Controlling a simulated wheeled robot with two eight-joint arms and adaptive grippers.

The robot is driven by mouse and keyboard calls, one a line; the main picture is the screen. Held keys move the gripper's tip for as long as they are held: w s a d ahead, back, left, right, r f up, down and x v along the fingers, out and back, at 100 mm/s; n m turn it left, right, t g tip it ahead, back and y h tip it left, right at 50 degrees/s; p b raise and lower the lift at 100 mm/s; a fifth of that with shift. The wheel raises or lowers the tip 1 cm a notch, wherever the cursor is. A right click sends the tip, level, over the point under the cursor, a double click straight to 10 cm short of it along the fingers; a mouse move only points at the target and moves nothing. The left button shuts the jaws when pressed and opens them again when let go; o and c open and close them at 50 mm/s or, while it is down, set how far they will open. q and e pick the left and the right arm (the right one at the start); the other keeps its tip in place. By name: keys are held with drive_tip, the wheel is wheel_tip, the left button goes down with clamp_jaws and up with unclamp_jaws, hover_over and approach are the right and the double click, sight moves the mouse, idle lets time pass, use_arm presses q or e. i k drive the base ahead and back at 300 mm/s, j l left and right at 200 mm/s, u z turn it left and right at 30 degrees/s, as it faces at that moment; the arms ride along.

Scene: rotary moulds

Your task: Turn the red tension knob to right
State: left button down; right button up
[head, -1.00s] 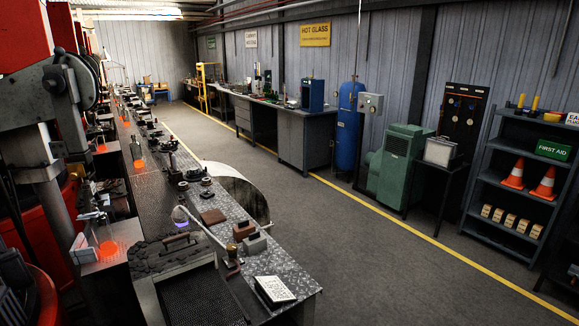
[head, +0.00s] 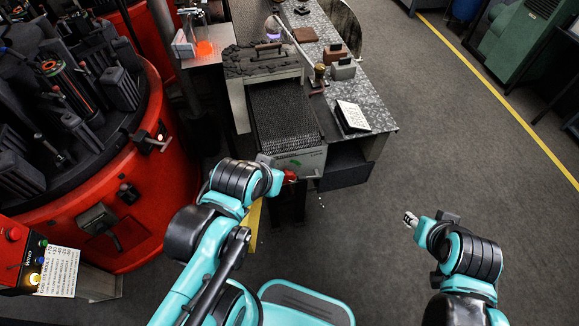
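A small red part (head: 290,176), which looks like the red tension knob, shows at the front of the dark mesh conveyor (head: 285,110), beside the end of my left arm. My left gripper (head: 279,175) is at or right beside this red part. Its fingers are mostly hidden by the wrist, so I cannot tell whether they touch or grip it. My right gripper (head: 409,218) is over bare floor to the right, pointing left, with nothing visible in it. Its fingertips are too small to judge their opening.
A big red rotary machine (head: 150,215) with black moulds fills the left. A control panel (head: 20,250) with lit buttons stands at lower left. A metal bench (head: 375,110) carries a white sign (head: 353,116) and small blocks. The floor (head: 450,130) at right is clear.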

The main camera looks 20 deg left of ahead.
sight(290, 176)
drive_tip(key=k+l, duration=0.1)
drive_tip(key=k, duration=0.45)
drive_tip(key=k+l, duration=0.1)
drive_tip(key=k, duration=0.5)
